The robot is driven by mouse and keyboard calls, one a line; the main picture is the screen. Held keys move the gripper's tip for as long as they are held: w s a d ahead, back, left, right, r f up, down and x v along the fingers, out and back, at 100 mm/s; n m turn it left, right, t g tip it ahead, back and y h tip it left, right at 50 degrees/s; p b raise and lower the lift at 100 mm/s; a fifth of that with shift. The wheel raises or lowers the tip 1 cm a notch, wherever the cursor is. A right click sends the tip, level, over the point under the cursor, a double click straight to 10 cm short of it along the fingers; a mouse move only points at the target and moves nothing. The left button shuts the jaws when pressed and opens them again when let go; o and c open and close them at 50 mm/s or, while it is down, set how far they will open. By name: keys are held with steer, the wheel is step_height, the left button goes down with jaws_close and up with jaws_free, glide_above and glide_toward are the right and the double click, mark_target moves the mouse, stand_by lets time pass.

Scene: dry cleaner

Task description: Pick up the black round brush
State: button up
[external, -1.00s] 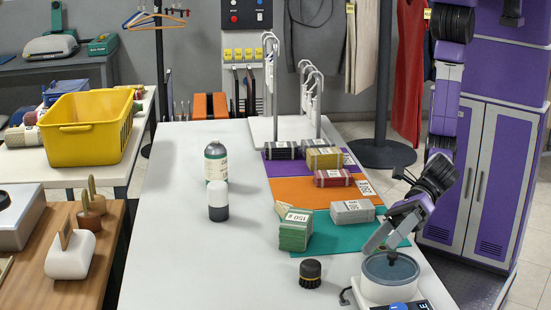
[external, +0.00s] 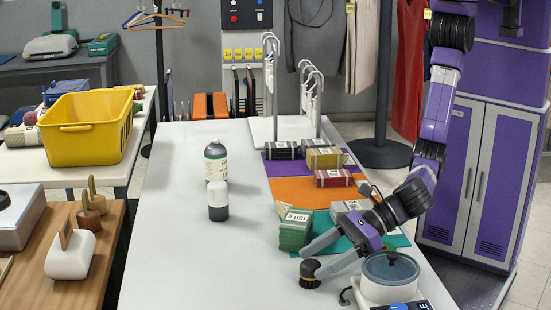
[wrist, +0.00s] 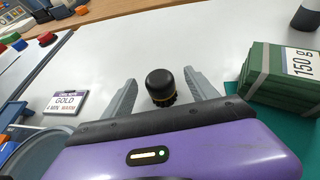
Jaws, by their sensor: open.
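The black round brush (external: 310,273) stands upright on the white table (external: 190,270), near its front. It has a dark domed top and a thin yellow band, which shows in the wrist view (wrist: 160,86). My gripper (external: 306,262) is open and low over the table, with its fingers reaching left to the brush. In the wrist view the two grey fingers stand on either side of the brush, with gaps visible on both sides.
A green bundle tagged 150 (external: 295,230) sits just behind the brush, on a teal mat. A lidded round pot on a scale (external: 390,270) stands to the right. A dark bottle (external: 218,200) stands farther back. The table to the left is clear.

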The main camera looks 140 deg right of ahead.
mark_target(298, 285)
steer(key=shift+b+x, duration=0.35)
steer(key=shift+x, duration=2.35)
steer(key=shift+a, duration=0.1)
steer(key=c, duration=1.4)
steer(key=shift+c, duration=0.3)
steer(key=shift+r, duration=0.15)
jaws_close()
